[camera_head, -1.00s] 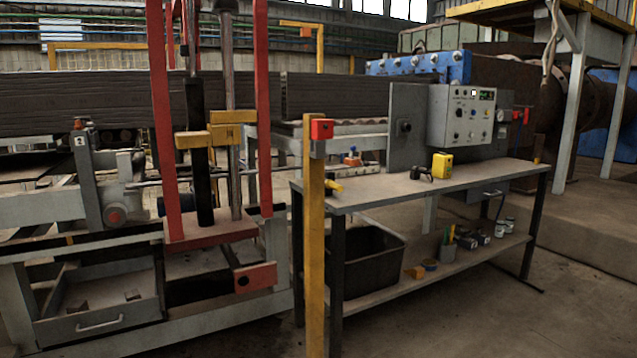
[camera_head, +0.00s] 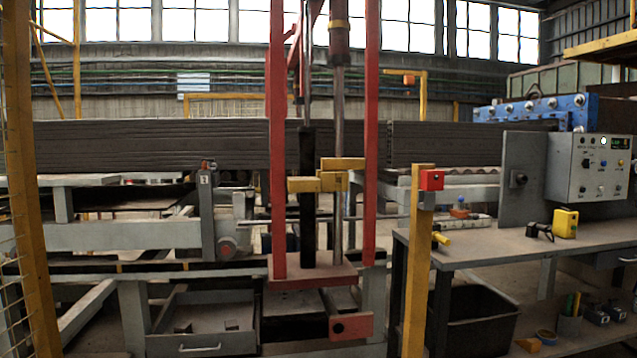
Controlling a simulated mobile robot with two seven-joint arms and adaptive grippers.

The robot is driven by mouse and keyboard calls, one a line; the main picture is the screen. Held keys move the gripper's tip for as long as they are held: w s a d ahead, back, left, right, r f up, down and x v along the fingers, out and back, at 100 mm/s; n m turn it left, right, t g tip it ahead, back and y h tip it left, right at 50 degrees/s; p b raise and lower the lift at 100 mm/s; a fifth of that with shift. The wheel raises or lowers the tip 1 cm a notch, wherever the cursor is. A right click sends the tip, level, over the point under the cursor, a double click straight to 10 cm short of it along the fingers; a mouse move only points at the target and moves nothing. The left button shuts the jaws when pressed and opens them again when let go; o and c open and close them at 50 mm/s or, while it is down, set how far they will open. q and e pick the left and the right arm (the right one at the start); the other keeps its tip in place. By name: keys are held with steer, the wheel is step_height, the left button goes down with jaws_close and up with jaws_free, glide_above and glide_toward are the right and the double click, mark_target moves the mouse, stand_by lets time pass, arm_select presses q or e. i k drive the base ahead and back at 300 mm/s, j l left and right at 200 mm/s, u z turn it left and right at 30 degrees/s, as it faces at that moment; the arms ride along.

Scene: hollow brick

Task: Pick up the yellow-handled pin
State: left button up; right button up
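A small yellow handle (camera_head: 441,239) shows at the left corner of the grey workbench (camera_head: 480,250), just right of the yellow post (camera_head: 418,280). It looks like the yellow-handled pin, but it is small and its shaft is not clear to see. Neither of my grippers is in view.
The yellow post with a red box (camera_head: 431,180) stands before the bench's left end. A yellow device (camera_head: 565,223) and a black item (camera_head: 539,231) are on the bench. A red-framed machine (camera_head: 312,275) stands left, with a drawer (camera_head: 200,345) below. A black bin (camera_head: 482,320) is under the bench.

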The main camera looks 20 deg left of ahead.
mark_target(437, 237)
steer(key=i+l+u, duration=0.1)
steer(key=l, duration=0.3)
steer(key=i+l+u, duration=0.1)
steer(key=i+l, duration=0.15)
steer(key=l, duration=0.2)
steer(key=i+l, duration=0.15)
steer(key=l, duration=0.3)
steer(key=i+l+u, duration=0.15)
steer(key=l, duration=0.3)
steer(key=i+l+u, duration=0.1)
steer(key=l, duration=0.35)
steer(key=i+l+u, duration=0.1)
steer(key=l, duration=0.4)
